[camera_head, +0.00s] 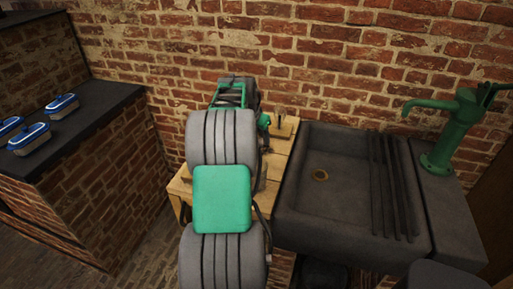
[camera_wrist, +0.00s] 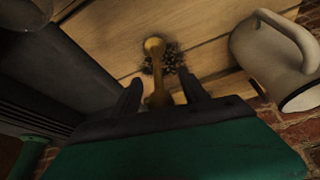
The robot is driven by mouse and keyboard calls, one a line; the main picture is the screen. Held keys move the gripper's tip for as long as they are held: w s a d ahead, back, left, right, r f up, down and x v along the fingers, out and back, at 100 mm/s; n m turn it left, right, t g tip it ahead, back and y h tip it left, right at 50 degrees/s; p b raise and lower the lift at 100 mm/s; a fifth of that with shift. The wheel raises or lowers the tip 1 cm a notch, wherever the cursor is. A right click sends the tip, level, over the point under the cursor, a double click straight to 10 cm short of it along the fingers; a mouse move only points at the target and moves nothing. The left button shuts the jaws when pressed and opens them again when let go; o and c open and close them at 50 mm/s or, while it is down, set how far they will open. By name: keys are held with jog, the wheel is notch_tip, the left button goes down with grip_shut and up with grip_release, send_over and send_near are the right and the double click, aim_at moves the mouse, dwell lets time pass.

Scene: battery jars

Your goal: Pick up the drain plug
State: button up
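My gripper (camera_wrist: 162,79) is open, with its two dark fingers apart above a wooden surface in the wrist view. A brass-coloured piece with a rounded end and a narrow stem (camera_wrist: 155,72) shows between the fingers. Dark bristles (camera_wrist: 173,60) show right beside it, and I cannot tell whether they are one object. I cannot tell for sure that either is the drain plug. In the head view my arm hides most of the wooden top, and my gripper is mostly hidden behind it. The brass drain hole (camera_head: 320,175) in the sink is open, with no plug in it.
A pale mug or jug (camera_wrist: 272,55) lies close on the right in the wrist view. The dark stone sink (camera_head: 340,150) with ridged drainer stands right of the wooden counter (camera_head: 285,150). A green hand pump (camera_head: 455,130) stands at its right. Blue-lidded jars (camera_head: 62,106) sit far left.

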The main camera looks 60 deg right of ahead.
grip_shut()
dwell(0.3)
dwell(1.0)
